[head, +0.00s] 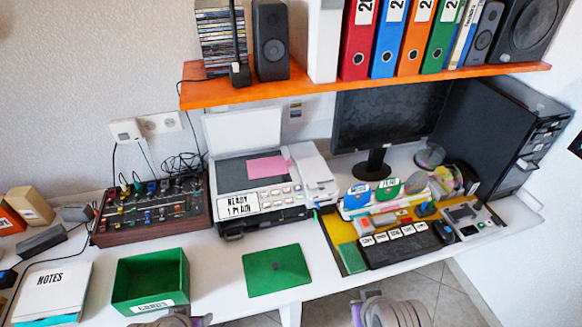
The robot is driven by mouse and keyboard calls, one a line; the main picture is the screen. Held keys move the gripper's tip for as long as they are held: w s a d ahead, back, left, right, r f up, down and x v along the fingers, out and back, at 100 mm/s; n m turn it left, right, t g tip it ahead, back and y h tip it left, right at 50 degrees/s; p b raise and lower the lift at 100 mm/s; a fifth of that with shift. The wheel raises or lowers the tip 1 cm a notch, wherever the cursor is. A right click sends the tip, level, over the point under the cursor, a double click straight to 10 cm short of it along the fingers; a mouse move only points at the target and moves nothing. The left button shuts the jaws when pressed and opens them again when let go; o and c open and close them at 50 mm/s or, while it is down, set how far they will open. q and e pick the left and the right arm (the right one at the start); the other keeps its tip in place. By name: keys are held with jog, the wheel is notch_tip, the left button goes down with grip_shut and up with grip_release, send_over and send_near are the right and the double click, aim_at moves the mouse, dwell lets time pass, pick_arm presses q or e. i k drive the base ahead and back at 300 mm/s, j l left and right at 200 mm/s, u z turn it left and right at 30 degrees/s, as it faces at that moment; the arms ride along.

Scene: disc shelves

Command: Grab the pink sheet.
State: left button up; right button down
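The pink sheet (264,167) lies on the dark scanner glass of a white printer (292,192), whose lid (243,130) stands open behind it. The sheet's right end is near the printer's raised right part, and a small pink piece shows at its upper right corner. Only grey, rounded parts of my two arms show at the bottom edge, left of centre and right of centre. No gripper fingers can be made out. Both arm parts are well below and apart from the sheet.
A green box (150,280) and a green flat sheet (277,270) lie on the desk in front. A mixer (150,208) stands left of the printer, a keyboard (402,245) and monitor (388,118) to the right. An orange shelf (330,84) overhangs the back of the desk.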

aim_at(257, 169)
jog(key=i+l+u, duration=0.1)
jog(key=u, duration=0.35)
jog(key=i+l+u, duration=0.1)
jog(key=u, duration=0.3)
jog(key=l+u, duration=0.25)
jog(key=u, duration=0.2)
jog(key=i, duration=0.05)
